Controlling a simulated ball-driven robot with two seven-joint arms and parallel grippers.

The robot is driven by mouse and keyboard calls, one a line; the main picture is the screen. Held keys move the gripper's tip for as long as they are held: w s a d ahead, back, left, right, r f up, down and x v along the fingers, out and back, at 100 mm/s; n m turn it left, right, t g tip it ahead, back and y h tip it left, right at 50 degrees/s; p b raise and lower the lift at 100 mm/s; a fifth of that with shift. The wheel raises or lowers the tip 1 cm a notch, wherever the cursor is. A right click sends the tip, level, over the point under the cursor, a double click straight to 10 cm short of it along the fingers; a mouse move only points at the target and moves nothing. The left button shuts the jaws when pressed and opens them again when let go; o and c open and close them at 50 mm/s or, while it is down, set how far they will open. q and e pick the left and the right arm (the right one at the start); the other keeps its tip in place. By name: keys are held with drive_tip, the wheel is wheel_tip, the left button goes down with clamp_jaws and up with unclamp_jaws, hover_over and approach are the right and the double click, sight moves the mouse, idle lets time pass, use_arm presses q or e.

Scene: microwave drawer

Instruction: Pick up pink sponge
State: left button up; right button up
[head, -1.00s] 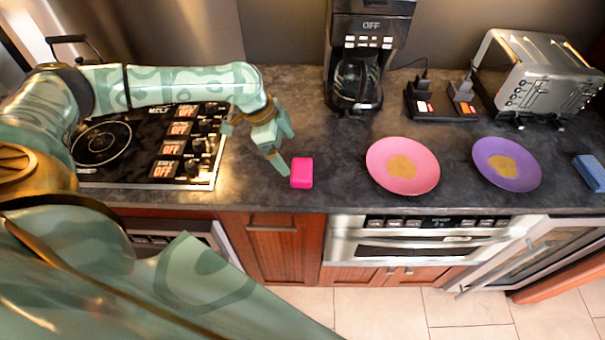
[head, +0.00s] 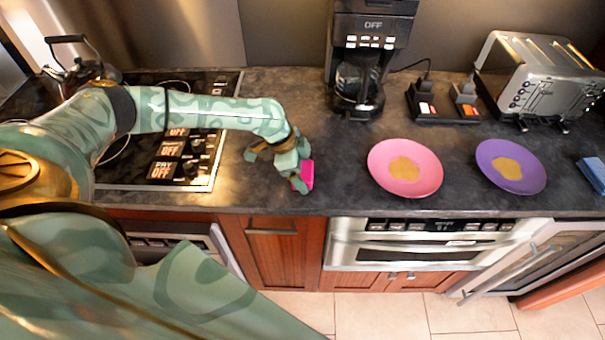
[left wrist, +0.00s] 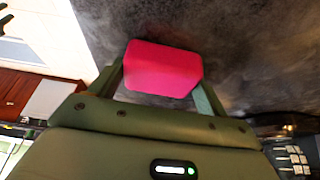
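The pink sponge (head: 309,174) is at the front part of the dark counter, between the stove and the pink plate. My left gripper (head: 301,169) is at the sponge and hides its left part in the head view. In the left wrist view the sponge (left wrist: 163,69) sits between the two fingers of my left gripper (left wrist: 160,85), one finger at each side. Whether the fingers press on it is not clear. No lift off the counter can be made out. My right gripper is in neither view.
A pink plate (head: 379,177) and a purple plate (head: 489,175) with food lie to the right. A coffee maker (head: 371,60) and a toaster (head: 540,80) stand behind. The stove (head: 222,110) is left. A blue item (head: 594,172) lies far right. An oven door (head: 520,262) hangs open below.

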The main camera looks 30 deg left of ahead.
sight(308, 170)
use_arm(q)
drive_tip(key=c, duration=0.4)
drive_tip(key=shift+r, duration=0.1)
drive_tip(key=shift+r, duration=0.3)
wheel_tip(308, 170, up, 2)
drive_tip(key=shift+r+p, duration=0.25)
drive_tip(key=shift+p, duration=0.15)
drive_tip(key=s+d+r+p, duration=0.1)
drive_tip(key=s+d+r, duration=0.1)
drive_tip(key=d+r, duration=0.1)
drive_tip(key=s+d+r+p, duration=0.1)
drive_tip(key=s+d+r, duration=0.2)
drive_tip(key=d, duration=0.1)
drive_tip(key=s+d+r+p, duration=0.2)
drive_tip(key=s+d+r, duration=0.1)
drive_tip(key=d, duration=0.1)
drive_tip(key=shift+s+d+r, duration=0.15)
drive_tip(key=shift+d+r, duration=0.05)
drive_tip(key=shift+r, duration=0.2)
drive_tip(key=shift+o, duration=0.2)
